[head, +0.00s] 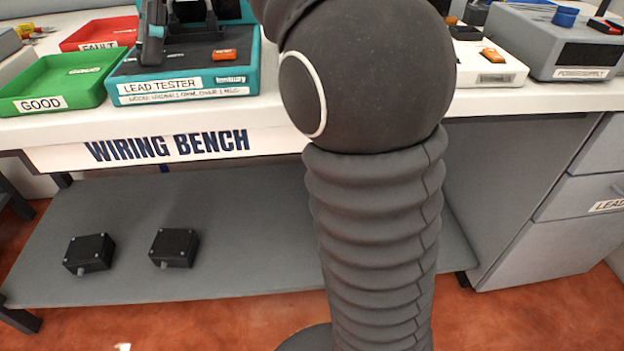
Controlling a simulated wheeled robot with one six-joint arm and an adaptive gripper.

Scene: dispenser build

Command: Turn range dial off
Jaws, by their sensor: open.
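The range dial does not show clearly. The teal lead tester (185,75) stands on the wiring bench at the upper left, with its top cut off by the picture edge. What looks like a dark finger of my gripper (153,40) hangs in front of the tester's left part. The rest of the gripper is mostly out of frame. I see nothing held at this finger. Dark parts on the tester's upper face are cropped, so I cannot tell whether the finger touches them. An orange switch-like part (225,54) is on the tester's right side.
The green GOOD tray (60,84) and red FAULT tray (100,34) lie left of the tester. A white unit (492,74) and the grey power supply (560,52) stand at right. Two black boxes (90,254) (174,247) lie on the lower shelf. My arm blocks the middle.

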